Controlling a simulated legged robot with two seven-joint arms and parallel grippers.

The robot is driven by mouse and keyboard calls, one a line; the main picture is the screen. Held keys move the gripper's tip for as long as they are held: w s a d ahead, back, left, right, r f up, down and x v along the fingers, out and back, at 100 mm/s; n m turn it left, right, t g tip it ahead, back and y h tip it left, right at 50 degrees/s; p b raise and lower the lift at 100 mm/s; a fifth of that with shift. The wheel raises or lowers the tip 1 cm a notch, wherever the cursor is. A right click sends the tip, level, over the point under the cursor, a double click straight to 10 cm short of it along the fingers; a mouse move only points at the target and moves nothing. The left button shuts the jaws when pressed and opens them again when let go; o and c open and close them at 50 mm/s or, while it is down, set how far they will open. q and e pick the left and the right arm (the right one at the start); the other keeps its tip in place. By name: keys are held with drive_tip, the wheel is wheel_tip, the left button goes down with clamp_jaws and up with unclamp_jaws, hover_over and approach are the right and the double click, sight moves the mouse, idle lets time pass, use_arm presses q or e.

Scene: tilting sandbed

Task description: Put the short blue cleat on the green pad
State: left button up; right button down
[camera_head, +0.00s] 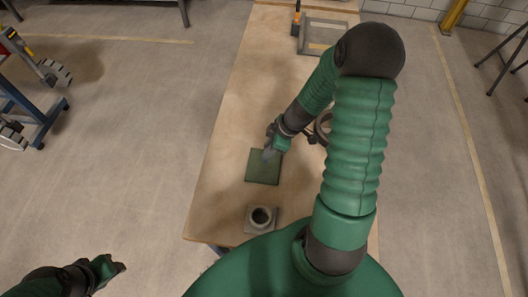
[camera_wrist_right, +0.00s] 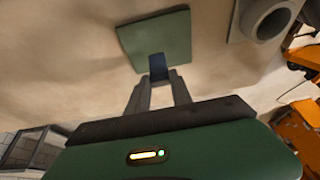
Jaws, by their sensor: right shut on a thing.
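The green pad (camera_head: 262,175) lies flat on the wooden table; it also shows in the right wrist view (camera_wrist_right: 155,35). My right gripper (camera_head: 269,150) is over the pad's far edge in the head view. In the wrist view its two fingers (camera_wrist_right: 158,85) are shut on the short blue cleat (camera_wrist_right: 158,66). The cleat's tip overlaps the pad's near edge there; I cannot tell whether it touches the pad. In the head view the cleat is too small to make out clearly. My left gripper (camera_head: 115,268) is at the lower left, away from the table, its jaws unclear.
A grey block with a round opening (camera_head: 261,216) stands on the table close to the pad, towards me. A dark ring-shaped thing (camera_head: 323,127) is partly hidden behind my right arm. A grey frame (camera_head: 318,48) and an orange-handled tool (camera_head: 296,20) are at the far end.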

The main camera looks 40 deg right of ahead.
drive_tip(key=shift+w+a, duration=0.3)
drive_tip(key=shift+a, duration=0.35)
wheel_tip(320, 180, down, 3)
drive_tip(key=shift+d+f, duration=0.4)
drive_tip(key=shift+f, duration=0.05)
drive_tip(key=shift+a, duration=0.15)
drive_tip(key=c, duration=1.1)
unclamp_jaws()
drive_tip(key=shift+a, duration=0.1)
drive_tip(key=shift+c, duration=0.2)
